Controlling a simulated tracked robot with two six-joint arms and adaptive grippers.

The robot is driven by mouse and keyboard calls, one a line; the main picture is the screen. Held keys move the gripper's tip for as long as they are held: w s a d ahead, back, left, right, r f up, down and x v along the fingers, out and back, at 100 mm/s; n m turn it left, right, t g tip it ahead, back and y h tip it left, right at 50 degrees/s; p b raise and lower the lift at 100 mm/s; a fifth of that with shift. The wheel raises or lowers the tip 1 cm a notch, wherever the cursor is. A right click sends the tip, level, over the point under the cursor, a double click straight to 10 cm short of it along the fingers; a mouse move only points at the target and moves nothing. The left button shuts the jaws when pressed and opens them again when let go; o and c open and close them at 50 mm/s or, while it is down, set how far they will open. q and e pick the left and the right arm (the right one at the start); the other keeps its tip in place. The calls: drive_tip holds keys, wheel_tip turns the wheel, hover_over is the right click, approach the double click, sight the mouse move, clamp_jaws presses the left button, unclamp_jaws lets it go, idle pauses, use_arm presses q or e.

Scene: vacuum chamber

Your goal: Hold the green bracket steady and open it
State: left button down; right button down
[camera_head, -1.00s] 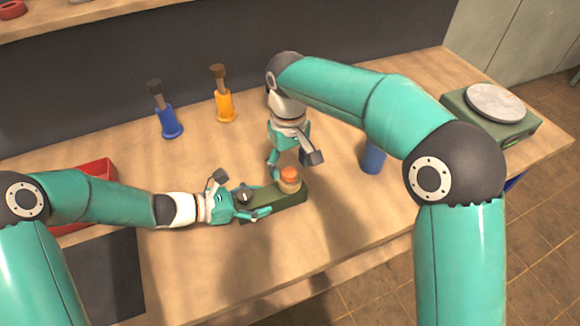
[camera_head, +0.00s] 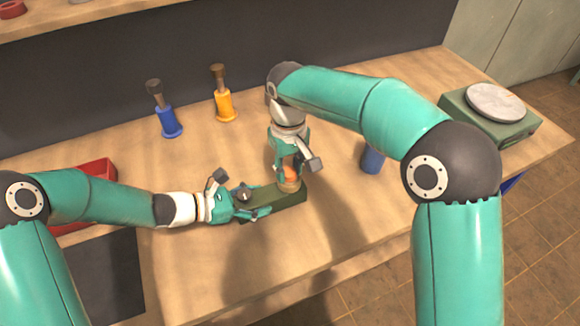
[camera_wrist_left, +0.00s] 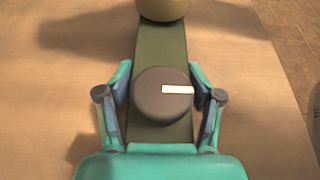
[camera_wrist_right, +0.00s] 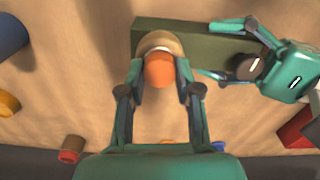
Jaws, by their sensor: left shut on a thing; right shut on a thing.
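The green bracket (camera_head: 277,202) is a long dark-green block lying on the bench. It carries a dark round knob with a white mark (camera_wrist_left: 163,95) at one end and a tan round fitting (camera_head: 290,186) with an orange top (camera_wrist_right: 159,70) at the other. My left gripper (camera_head: 246,203) is shut on the bracket, its fingers on both sides beside the knob (camera_wrist_left: 163,104). My right gripper (camera_head: 288,173) comes from above and is shut on the orange-topped fitting, with a finger on each side (camera_wrist_right: 160,80). The fitting is partly hidden by the fingers in the head view.
A blue-based tool (camera_head: 168,122) and an orange-based tool (camera_head: 224,105) stand at the back. A blue cylinder (camera_head: 372,158) stands right of my right gripper. A red bin (camera_head: 100,169) is at left, a scale (camera_head: 490,115) at far right. The bench front is clear.

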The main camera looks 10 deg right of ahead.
sight(288, 171)
drive_tip(key=shift+a+r, duration=0.1)
drive_tip(key=shift+r, duration=0.1)
idle(0.7)
drive_tip(key=shift+r, duration=1)
drive_tip(key=shift+r, duration=2)
use_arm(q)
drive_tip(key=shift+c, duration=0.5)
unclamp_jaws()
